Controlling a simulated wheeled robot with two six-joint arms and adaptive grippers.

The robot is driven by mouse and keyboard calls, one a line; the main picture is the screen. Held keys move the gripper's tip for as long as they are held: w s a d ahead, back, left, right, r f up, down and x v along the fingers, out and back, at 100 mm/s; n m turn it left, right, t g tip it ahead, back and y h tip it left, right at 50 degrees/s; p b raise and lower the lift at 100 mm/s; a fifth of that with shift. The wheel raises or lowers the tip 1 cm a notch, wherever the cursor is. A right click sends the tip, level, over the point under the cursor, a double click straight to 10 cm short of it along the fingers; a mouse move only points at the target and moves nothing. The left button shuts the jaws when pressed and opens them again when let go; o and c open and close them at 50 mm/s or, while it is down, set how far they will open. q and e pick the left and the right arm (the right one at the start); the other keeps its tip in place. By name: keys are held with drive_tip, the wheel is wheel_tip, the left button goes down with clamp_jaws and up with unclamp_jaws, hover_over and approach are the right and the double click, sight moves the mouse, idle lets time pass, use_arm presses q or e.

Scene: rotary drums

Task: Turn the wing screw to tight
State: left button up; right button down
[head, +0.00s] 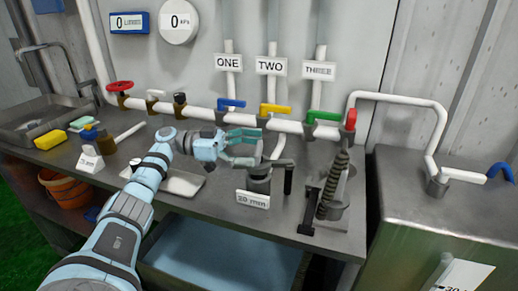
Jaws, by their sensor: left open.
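My left gripper (258,147) reaches in from the left over the bench, with its fingers apart and nothing seen between them. Just below and beside the fingers stands a dark round fitting (259,183) with a dark upright piece at its right. A white label (252,199) reading "20 mm" is at its front. I cannot clearly make out a wing screw; the gripper may hide part of the fitting's top. I cannot tell whether the fingers touch it. My right gripper is not in view.
A white pipe (200,112) with blue (231,103), yellow (275,109) and green (324,116) valve handles runs behind. A ribbed upright device (335,180) stands to the right. Sponges (50,139) and a sink (40,117) are at left. A metal cabinet (440,220) is at right.

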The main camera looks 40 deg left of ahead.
use_arm(q)
drive_tip(key=v, duration=0.6)
